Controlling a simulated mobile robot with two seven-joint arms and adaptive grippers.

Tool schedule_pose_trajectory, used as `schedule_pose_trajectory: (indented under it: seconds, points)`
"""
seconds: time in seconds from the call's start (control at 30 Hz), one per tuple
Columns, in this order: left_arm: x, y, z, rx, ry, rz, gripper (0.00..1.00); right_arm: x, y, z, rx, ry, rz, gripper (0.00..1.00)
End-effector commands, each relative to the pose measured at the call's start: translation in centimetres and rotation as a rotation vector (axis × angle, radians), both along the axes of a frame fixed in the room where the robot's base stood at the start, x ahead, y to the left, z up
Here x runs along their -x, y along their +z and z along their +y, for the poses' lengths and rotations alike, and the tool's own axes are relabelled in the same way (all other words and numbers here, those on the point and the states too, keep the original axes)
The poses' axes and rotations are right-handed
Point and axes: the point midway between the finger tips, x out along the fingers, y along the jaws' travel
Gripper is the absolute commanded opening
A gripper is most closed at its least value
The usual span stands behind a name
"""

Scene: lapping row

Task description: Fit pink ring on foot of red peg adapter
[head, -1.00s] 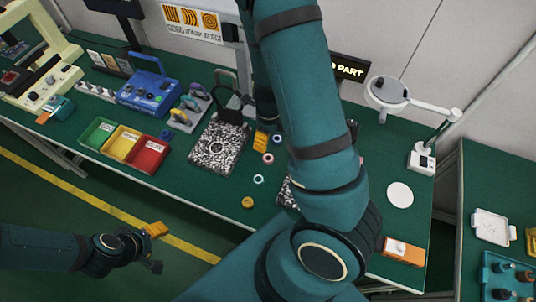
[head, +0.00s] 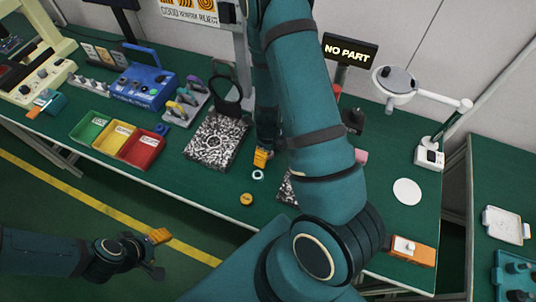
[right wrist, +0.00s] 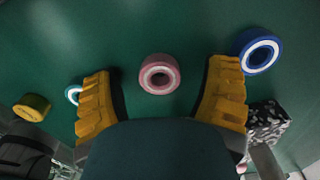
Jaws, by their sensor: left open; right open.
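The pink ring (right wrist: 159,74) lies flat on the green bench top, between the spread yellow fingers of my right gripper (right wrist: 162,88) in the right wrist view. The fingers stand apart from it on both sides. In the head view my right gripper (head: 262,157) is low over the bench, mostly behind my arm, and the pink ring is hidden there. My left gripper (head: 157,254) is open and empty over the floor in front of the bench. I cannot make out the red peg adapter; a small pink piece (head: 361,156) shows beside my right arm.
A blue ring (right wrist: 261,54), a pale blue ring (right wrist: 73,95) and a yellow disc (right wrist: 33,107) lie near the pink ring. A speckled plate (head: 216,142) and green, yellow and red bins (head: 140,150) stand left. A magnifier lamp (head: 430,155) stands right.

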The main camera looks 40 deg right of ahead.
Motion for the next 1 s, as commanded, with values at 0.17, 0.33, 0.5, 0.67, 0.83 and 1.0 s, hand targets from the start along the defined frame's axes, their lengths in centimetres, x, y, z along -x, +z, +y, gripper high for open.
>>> schedule_pose_trajectory:
  seconds: [0.17, 0.33, 0.5, 0.67, 0.83, 1.0]
  points:
    - [0.0, 0.0, 0.0, 0.0, 0.0, 0.0, 0.56, 0.0, 0.0, 0.0, 0.0, 0.0, 0.0, 0.75]
    - [0.0, 0.0, 0.0, 0.0, 0.0, 0.0, 0.56, 0.0, 0.0, 0.0, 0.0, 0.0, 0.0, 0.34]
    - [0.0, 0.0, 0.0, 0.0, 0.0, 0.0, 0.56, 0.0, 0.0, 0.0, 0.0, 0.0, 0.0, 0.06]
    - [0.0, 0.0, 0.0, 0.0, 0.0, -0.001, 0.56, 0.0, 0.0, 0.0, 0.0, 0.0, 0.0, 0.06]
    - [-0.1, 0.2, 0.0, 0.0, 0.001, -0.002, 0.56, 0.0, 0.5, 0.0, 0.0, 0.001, 0.0, 0.06]
    - [-0.4, 1.3, 0.1, -0.002, 0.006, -0.007, 0.56, -0.1, 3.2, 0.0, 0.001, 0.001, -0.003, 0.06]
